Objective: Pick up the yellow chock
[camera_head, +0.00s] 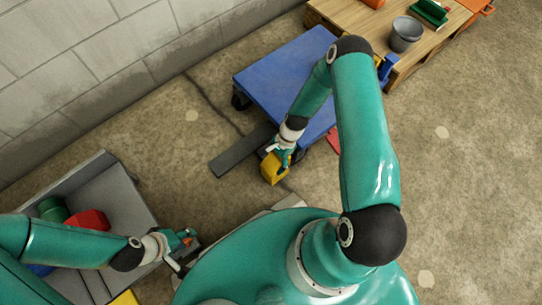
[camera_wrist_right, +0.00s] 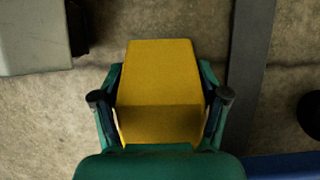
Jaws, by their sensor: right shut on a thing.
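The yellow chock (camera_head: 273,170) is a small yellow block in the head view, beside a dark grey strip on the floor. My right gripper (camera_head: 285,152) is shut on it. In the right wrist view the yellow chock (camera_wrist_right: 160,82) sits between the two fingers of my right gripper (camera_wrist_right: 160,105), with a finger against each side. I cannot tell whether the chock is clear of the floor. My left gripper (camera_head: 187,241) is empty at the lower left, near the grey bin's right side; its fingers are too small to tell open or shut.
A blue platform cart (camera_head: 285,72) stands behind my right arm. The dark grey strip (camera_head: 240,152) lies on the floor by it. A grey bin (camera_head: 137,207) holding red and green things is at left. A wooden pallet table (camera_head: 410,68) with a grey bucket (camera_head: 405,35) is at upper right.

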